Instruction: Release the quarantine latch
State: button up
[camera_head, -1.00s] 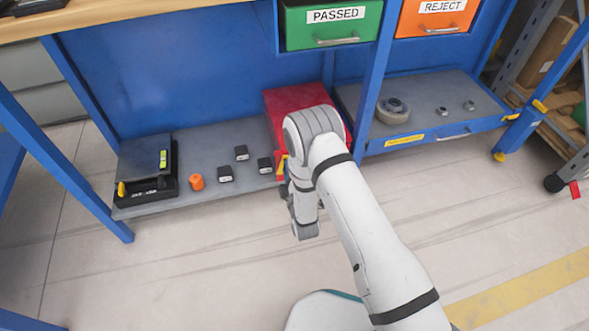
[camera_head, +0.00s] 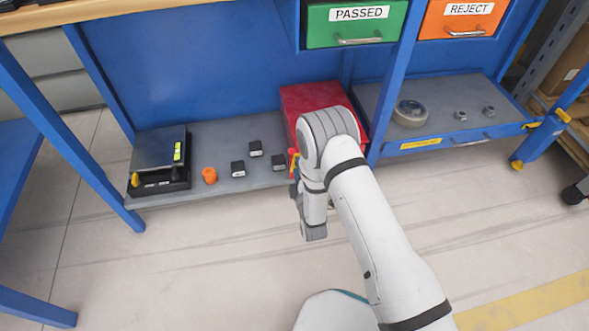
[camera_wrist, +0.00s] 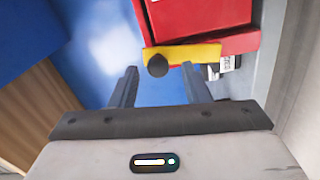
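The red box (camera_head: 308,97) stands on the grey lower shelf of the blue bench, partly behind my arm; its red body also fills the top of the wrist view (camera_wrist: 200,15). A yellow latch bar (camera_wrist: 188,53) with a round black knob (camera_wrist: 157,66) runs along its edge. In the head view only a sliver of yellow (camera_head: 293,158) shows beside my wrist. My gripper (camera_wrist: 160,70) is open, and the knob appears between its two fingertips. I cannot tell whether either finger touches it. The fingertips are mostly hidden in the head view.
Left on the shelf are a black tray (camera_head: 158,184), an orange cylinder (camera_head: 209,176) and several small black blocks (camera_head: 238,169). Right of the box, a blue-edged shelf holds a round part (camera_head: 411,113) and two nuts. Green (camera_head: 335,32) and orange (camera_head: 440,27) drawers hang above. The floor in front is clear.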

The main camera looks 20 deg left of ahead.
jog(key=p+v, duration=0.2)
jog(key=v, duration=0.6)
jog(key=shift+p, duration=0.3)
jog(key=shift+w+a, duration=0.1)
